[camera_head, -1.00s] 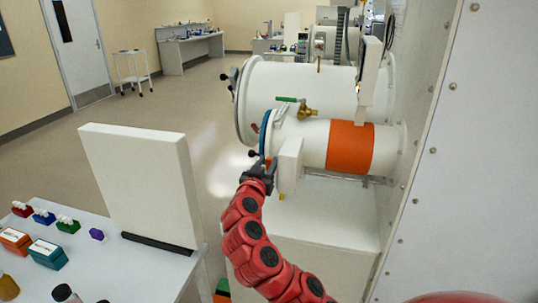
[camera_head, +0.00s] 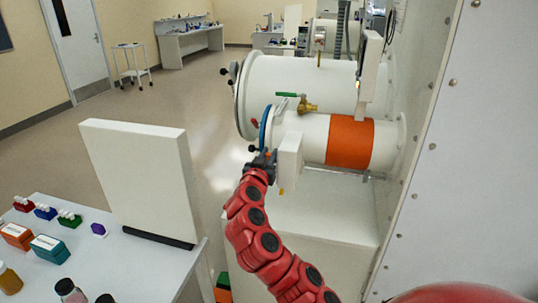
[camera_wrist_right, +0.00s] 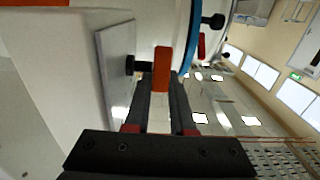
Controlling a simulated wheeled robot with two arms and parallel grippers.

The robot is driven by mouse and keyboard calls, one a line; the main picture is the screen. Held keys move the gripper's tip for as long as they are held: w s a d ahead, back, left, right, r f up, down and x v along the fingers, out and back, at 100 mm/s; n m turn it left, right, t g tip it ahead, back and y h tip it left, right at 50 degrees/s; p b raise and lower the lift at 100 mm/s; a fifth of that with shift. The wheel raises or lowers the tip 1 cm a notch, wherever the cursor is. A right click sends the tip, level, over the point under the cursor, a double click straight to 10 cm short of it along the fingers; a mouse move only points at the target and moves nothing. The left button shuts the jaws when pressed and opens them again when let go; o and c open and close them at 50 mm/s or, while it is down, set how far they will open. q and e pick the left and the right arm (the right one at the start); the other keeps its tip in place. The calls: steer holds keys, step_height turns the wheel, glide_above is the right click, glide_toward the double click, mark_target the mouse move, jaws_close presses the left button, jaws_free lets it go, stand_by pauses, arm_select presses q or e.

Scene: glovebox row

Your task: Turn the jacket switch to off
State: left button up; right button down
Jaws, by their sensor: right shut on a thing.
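The orange heating jacket (camera_head: 350,143) wraps the small white antechamber cylinder. A white control box (camera_head: 290,158) stands in front of that cylinder, also large in the wrist view (camera_wrist_right: 60,70). In the wrist view an orange switch handle (camera_wrist_right: 162,68) sits on a black shaft out of the box's grey face plate (camera_wrist_right: 116,68). My right gripper (camera_head: 264,157) is at the left side of the box. Its dark fingers, also in the wrist view (camera_wrist_right: 160,112), are shut on the switch handle. The switch's markings are not visible. My left gripper is not in view.
A green-handled brass valve (camera_head: 307,106) sits above the small cylinder, with a larger white cylinder (camera_head: 300,80) behind. A white panel (camera_head: 140,180) stands on the left table with small coloured boxes and bottles. Open floor lies between the table and the back benches.

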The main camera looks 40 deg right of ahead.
steer(key=shift+r, duration=0.1)
steer(key=shift+d+r+g+y, duration=0.1)
steer(key=shift+g+y, duration=0.2)
steer(key=shift+w+g+y, duration=0.15)
steer(key=shift+g+y, duration=0.25)
steer(key=shift+y, duration=0.3)
steer(key=c, duration=1)
jaws_free()
steer(key=shift+c, duration=0.2)
steer(key=shift+f, duration=0.2)
